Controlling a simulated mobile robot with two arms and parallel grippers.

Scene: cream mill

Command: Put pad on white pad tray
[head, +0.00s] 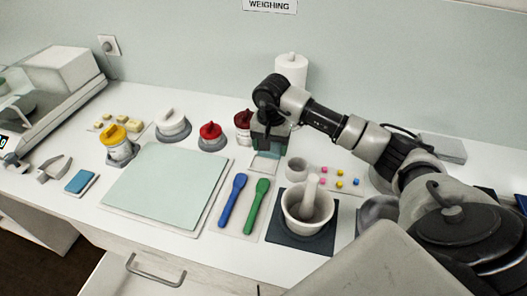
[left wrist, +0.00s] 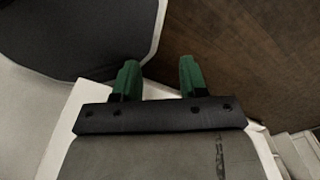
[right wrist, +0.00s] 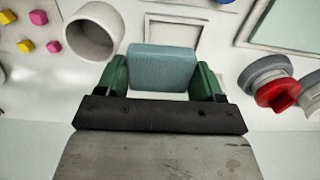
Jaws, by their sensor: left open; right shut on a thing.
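A teal pad (right wrist: 163,68) is held between the two green fingers of my right gripper (right wrist: 162,78), seen in the right wrist view. The white pad tray (right wrist: 172,31) lies on the counter just beyond the pad in that view, and the pad partly covers its near side. In the head view my right gripper (head: 270,145) is above the tray (head: 262,167), with the pad below its fingers. The height of the pad over the counter is hard to tell. My left gripper (left wrist: 158,75) is open and empty, with brown floor beyond its fingers.
A white cup (head: 297,168) and small coloured cubes stand right of the right gripper. A mortar with pestle (head: 308,205), blue (head: 233,198) and green (head: 256,205) spatulas lie in front. Lidded jars, one red (head: 210,131), stand to the left. A large pale mat (head: 165,187) lies further left.

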